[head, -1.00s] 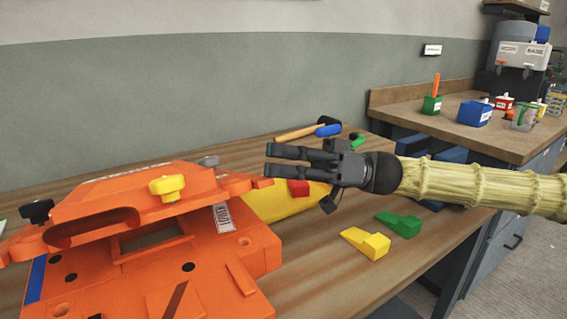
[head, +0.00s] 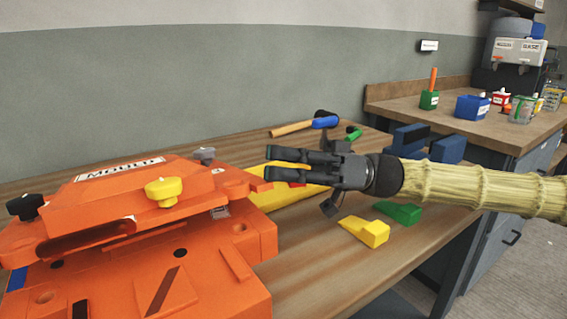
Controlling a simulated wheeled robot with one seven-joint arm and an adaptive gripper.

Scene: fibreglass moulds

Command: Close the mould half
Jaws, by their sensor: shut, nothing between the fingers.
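The orange mould half (head: 120,194) with a "MOULD" label lies at the left in the head view, above the orange lower half (head: 215,262). It is slightly tilted, and a dark gap shows between the two at the front. A yellow knob (head: 164,191) and a black knob (head: 25,206) sit on the upper half. My gripper (head: 270,171) is shut and empty, pointing left. Its fingertips are just right of the upper half's right end; I cannot tell whether they touch. They hide part of the yellow piece behind.
A yellow wedge (head: 373,232) and a green wedge (head: 402,213) lie on the wooden bench below my gripper. A mallet (head: 292,128) and blue blocks (head: 430,143) lie farther back. A second bench (head: 480,130) with small containers stands at the right.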

